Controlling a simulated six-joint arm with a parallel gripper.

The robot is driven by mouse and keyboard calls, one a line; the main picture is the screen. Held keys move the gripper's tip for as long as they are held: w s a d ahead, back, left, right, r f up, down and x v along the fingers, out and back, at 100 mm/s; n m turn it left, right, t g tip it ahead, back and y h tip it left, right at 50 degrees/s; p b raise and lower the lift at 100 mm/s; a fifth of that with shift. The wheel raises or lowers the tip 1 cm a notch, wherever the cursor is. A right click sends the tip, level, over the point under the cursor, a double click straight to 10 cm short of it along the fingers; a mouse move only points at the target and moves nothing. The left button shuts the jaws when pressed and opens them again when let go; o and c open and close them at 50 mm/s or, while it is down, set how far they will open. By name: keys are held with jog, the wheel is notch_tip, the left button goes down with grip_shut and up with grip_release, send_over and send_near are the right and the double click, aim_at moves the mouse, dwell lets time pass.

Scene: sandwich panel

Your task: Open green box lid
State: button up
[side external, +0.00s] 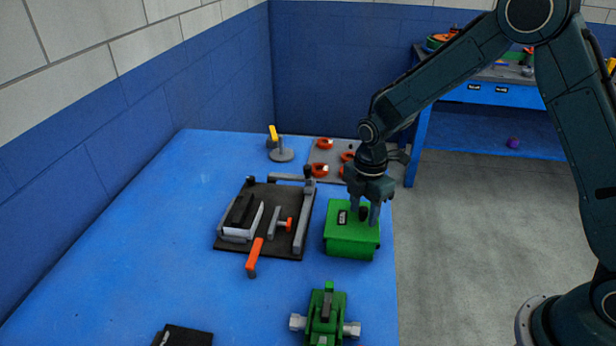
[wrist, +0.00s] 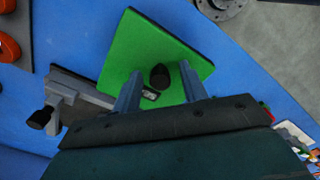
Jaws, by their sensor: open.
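The green box (side external: 350,243) stands on the blue table near its right edge, with its lid closed. A dark knob (side external: 363,214) sits on top of the lid. In the wrist view the green lid (wrist: 150,45) fills the upper middle, and the dark knob (wrist: 160,76) shows between the fingers. My gripper (side external: 363,220) is open and points down over the lid, its fingers on either side of the knob. The wrist view shows my gripper (wrist: 160,80) with a gap between each finger and the knob. Whether the fingertips touch the lid cannot be told.
A dark plate (side external: 262,200) with grey clamp parts and an orange handle (side external: 255,257) lies left of the box. A green device (side external: 325,315) with grey ends stands in front. A grey board (side external: 326,172) with orange rings lies behind. The left table area is clear.

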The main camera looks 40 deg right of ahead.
jog(key=shift+f, duration=0.15)
jog(key=shift+c, duration=0.2)
grip_shut()
jog(key=w+d, duration=0.9)
jog(key=shift+w+d, duration=0.25)
jog(key=shift+w, duration=0.05)
jog(key=shift+o, duration=0.2)
grip_release()
notch_tip(320, 180, up, 14)
dwell(0.8)
